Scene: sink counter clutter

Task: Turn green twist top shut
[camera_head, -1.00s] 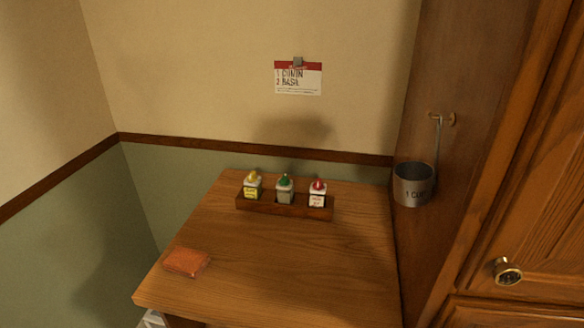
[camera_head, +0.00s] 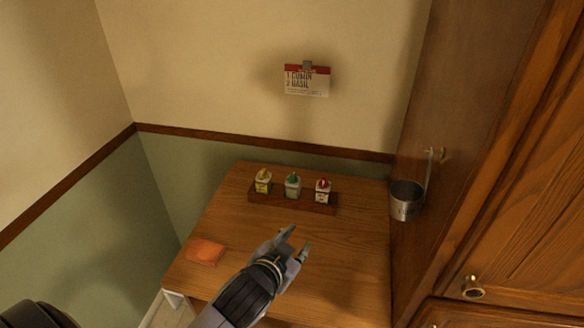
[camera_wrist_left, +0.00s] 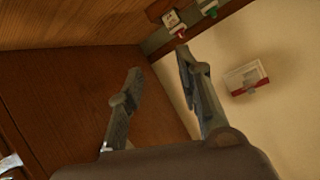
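The bottle with the green twist top (camera_head: 293,183) stands upright in the middle of a wooden rack (camera_head: 265,200) at the back of the counter. A yellow-topped bottle (camera_head: 263,181) stands to its left and a red-topped bottle (camera_head: 323,190) to its right. My left gripper (camera_head: 297,244) is open and empty, in front of the rack and apart from the bottles. In the left wrist view its fingers (camera_wrist_left: 158,85) are spread; the green top (camera_wrist_left: 212,12) is at the upper edge, partly cut off. My right gripper is not seen.
An orange sponge-like block (camera_head: 205,251) lies at the counter's front left. A metal measuring cup (camera_head: 406,203) hangs on the cabinet side at right. A card (camera_head: 307,82) hangs on the back wall. The wooden counter (camera_head: 350,250) is clear at right.

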